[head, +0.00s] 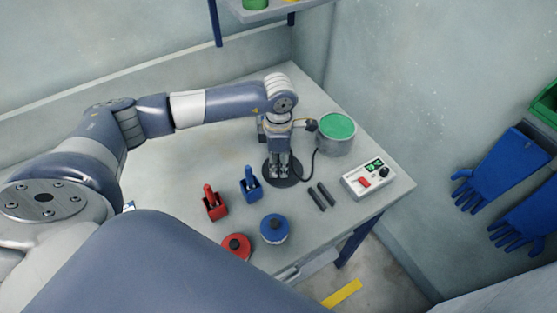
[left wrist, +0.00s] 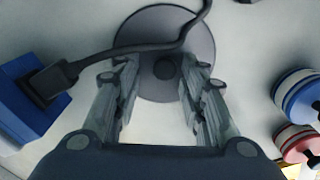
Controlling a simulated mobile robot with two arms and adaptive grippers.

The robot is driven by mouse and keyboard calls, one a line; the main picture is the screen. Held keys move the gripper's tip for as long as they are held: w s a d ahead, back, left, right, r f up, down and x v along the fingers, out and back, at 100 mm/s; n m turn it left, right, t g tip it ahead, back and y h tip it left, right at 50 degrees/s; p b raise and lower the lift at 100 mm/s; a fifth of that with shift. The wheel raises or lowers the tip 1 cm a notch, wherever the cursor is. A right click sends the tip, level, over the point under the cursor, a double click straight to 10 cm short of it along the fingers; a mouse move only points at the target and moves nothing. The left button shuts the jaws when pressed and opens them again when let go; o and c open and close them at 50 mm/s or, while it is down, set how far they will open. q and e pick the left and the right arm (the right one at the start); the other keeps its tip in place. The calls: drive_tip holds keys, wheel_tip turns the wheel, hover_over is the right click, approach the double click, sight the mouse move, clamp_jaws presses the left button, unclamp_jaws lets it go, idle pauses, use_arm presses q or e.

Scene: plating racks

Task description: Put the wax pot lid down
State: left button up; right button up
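The wax pot lid (head: 285,184) is a dark grey disc that appears to lie flat on the table. It also shows in the left wrist view (left wrist: 150,25), with a small round knob at its middle. My left gripper (head: 281,172) points straight down over the lid. In the left wrist view its fingers (left wrist: 162,78) are spread on either side of the knob, with gaps between. The wax pot (head: 336,147), a grey cylinder with green wax on top, stands uncovered behind and right of the lid. My right gripper is out of view.
A control box (head: 368,181) and two dark bars (head: 321,196) lie right of the lid. Red (head: 214,207) and blue (head: 251,190) holders stand left; blue (head: 274,229) and red (head: 236,246) round items sit in front. A black cable (left wrist: 130,48) crosses above the lid. The table's left part is clear.

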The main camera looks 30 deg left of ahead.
use_arm(q)
wheel_tip(320, 180, up, 12)
drive_tip(key=b, duration=0.2)
drive_tip(key=shift+b, duration=0.4)
